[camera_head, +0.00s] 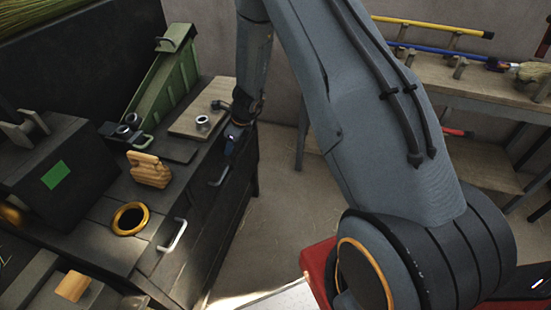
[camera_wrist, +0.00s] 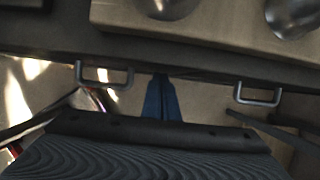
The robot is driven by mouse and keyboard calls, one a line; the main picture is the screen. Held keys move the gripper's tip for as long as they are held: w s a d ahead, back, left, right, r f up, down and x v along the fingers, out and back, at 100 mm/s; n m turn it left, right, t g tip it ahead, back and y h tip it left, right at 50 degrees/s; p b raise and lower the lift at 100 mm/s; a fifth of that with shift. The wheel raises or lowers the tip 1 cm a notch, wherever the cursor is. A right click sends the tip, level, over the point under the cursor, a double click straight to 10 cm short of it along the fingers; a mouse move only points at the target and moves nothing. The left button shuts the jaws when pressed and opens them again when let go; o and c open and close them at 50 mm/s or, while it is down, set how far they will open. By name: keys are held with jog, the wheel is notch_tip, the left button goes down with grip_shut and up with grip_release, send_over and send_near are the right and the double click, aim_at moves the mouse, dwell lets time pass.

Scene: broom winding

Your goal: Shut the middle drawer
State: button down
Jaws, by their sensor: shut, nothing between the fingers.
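The dark bench has drawers with metal bar handles along its front. In the head view one handle (camera_head: 220,175) is in mid-bench and another handle (camera_head: 174,236) is nearer me; the mid-bench one looks like the middle drawer's. My gripper (camera_head: 231,148) is at the bench front, beyond the mid-bench handle. In the wrist view my blue fingers (camera_wrist: 160,98) are together and empty, between a left handle (camera_wrist: 104,75) and a right handle (camera_wrist: 258,93), apart from both. I cannot tell whether the tips touch the front or how far the middle drawer stands out.
On the bench are a light board (camera_head: 192,124) with metal cups, a green sloped box (camera_head: 165,85), a wooden block (camera_head: 150,170) and a yellow ring (camera_head: 130,218). A rack (camera_head: 470,95) stands at the right. The floor (camera_head: 268,215) beside the bench is clear.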

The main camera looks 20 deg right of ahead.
jog(key=shift+w+a, duration=0.25)
jog(key=shift+a, duration=0.3)
jog(key=shift+d+r, duration=0.1)
jog(key=s+d+r+b, duration=0.1)
jog(key=s+d+r, duration=0.4)
jog(key=r, duration=0.4)
jog(key=shift+d, duration=0.8)
jog(key=s+r+n+h, duration=0.1)
jog(key=s+r+n, duration=0.3)
jog(key=s+n, duration=0.4)
jog(key=s+d+r+n+g+h, duration=0.1)
jog(key=s+r+n, duration=0.3)
jog(key=s+n, duration=0.5)
jog(key=s+d+r+n+g+h, duration=0.1)
jog(key=s+r+n, duration=0.3)
jog(key=s+n, duration=0.4)
jog(key=shift+s+n, duration=0.3)
jog(key=shift+s, duration=0.05)
